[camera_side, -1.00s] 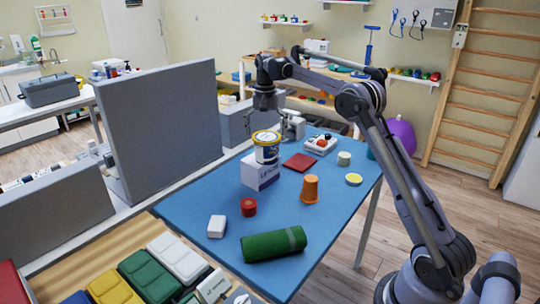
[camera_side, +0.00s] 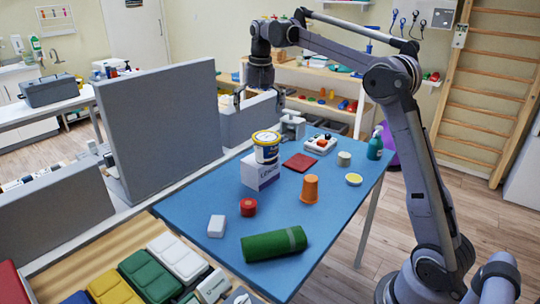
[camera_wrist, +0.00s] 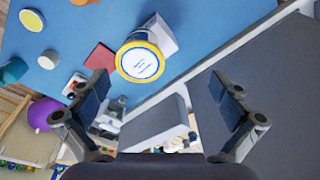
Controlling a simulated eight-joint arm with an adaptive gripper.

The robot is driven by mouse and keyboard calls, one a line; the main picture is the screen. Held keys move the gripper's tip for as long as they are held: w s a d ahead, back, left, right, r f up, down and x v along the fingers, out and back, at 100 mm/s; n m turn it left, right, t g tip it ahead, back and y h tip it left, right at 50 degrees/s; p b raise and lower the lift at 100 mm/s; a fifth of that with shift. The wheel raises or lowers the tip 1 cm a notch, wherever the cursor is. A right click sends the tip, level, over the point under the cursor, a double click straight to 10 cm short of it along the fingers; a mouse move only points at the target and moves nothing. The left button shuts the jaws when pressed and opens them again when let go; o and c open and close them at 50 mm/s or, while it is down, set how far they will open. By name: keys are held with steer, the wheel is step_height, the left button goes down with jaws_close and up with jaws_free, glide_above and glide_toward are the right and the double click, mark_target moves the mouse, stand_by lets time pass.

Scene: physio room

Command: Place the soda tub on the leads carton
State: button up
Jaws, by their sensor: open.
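The soda tub (camera_side: 266,147), white and dark blue with a yellow-rimmed lid, stands upright on top of the leads carton (camera_side: 260,173), a white and blue-grey box on the blue table. In the wrist view the tub's round lid (camera_wrist: 141,61) hides part of the carton (camera_wrist: 161,34). My gripper (camera_side: 259,101) is open and empty. It hangs above and behind the tub, clear of it. In the wrist view the two fingers (camera_wrist: 163,104) are spread wide with nothing between them.
On the blue table (camera_side: 208,188) lie a green roll (camera_side: 273,244), an orange cup (camera_side: 309,189), a red tub (camera_side: 248,207), a white block (camera_side: 217,226) and a dark red pad (camera_side: 299,162). Grey partition panels (camera_side: 158,127) stand along the left edge.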

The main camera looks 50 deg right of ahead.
steer(key=s+a+n+t, duration=0.3)
steer(key=s+a+n, duration=0.2)
steer(key=s+a, duration=0.75)
steer(key=s+a+f+n+t, duration=0.1)
steer(key=s+a+f+n, duration=0.1)
steer(key=s+f, duration=0.3)
steer(key=s+a+f+n+t, duration=0.1)
steer(key=s+a+f+t, duration=0.1)
steer(key=s+f, duration=0.3)
steer(key=s+a, duration=0.1)
steer(key=s, duration=0.1)
steer(key=shift+s+a+f+n+y, duration=0.3)
steer(key=shift+s+a+f+n, duration=0.05)
steer(key=shift+a+n, duration=0.05)
